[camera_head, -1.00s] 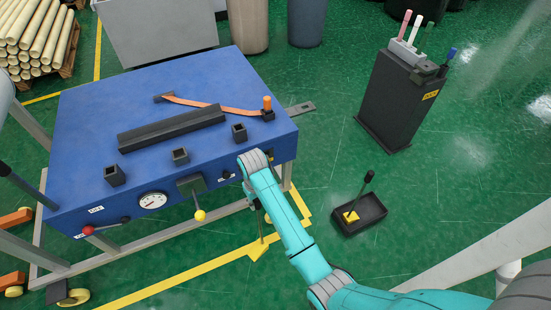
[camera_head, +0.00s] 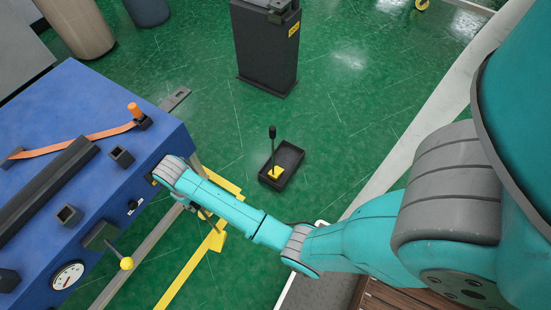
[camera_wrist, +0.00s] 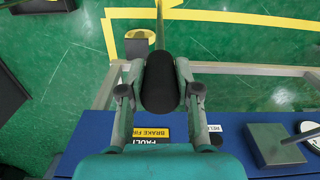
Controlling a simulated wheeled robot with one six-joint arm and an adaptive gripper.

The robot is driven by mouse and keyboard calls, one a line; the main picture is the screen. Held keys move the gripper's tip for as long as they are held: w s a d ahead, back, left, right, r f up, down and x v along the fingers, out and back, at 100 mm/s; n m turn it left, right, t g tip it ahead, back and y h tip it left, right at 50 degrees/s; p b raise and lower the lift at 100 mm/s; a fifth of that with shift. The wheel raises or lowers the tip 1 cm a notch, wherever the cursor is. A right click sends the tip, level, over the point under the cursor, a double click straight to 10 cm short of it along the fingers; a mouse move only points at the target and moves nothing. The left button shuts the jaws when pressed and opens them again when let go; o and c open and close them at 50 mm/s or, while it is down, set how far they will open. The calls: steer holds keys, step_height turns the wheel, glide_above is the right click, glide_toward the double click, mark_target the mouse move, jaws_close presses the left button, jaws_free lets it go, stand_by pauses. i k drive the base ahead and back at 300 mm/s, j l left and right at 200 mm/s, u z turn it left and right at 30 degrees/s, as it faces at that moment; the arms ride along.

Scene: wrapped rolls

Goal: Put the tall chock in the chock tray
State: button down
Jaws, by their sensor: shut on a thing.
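In the wrist view my gripper (camera_wrist: 160,84) is shut on the black grip of the tall chock, one finger on each side. The black chock tray (camera_head: 292,164) lies on the floor to the right, holding another yellow chock (camera_head: 275,173) with an upright black handle.
The blue table (camera_head: 80,110) stands at the left, its front edge close to my gripper. It carries a gauge (camera_head: 67,276), a yellow-knobbed lever (camera_head: 126,263) and an orange strap (camera_head: 80,143). A dark cabinet (camera_head: 266,50) stands beyond the tray. Green floor is clear around the tray.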

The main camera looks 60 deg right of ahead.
mark_target(288, 157)
steer(key=i+l+z, duration=0.1)
steer(key=i+z, duration=0.55)
steer(key=z, duration=0.15)
steer(key=i+l, duration=0.2)
steer(key=i, duration=0.3)
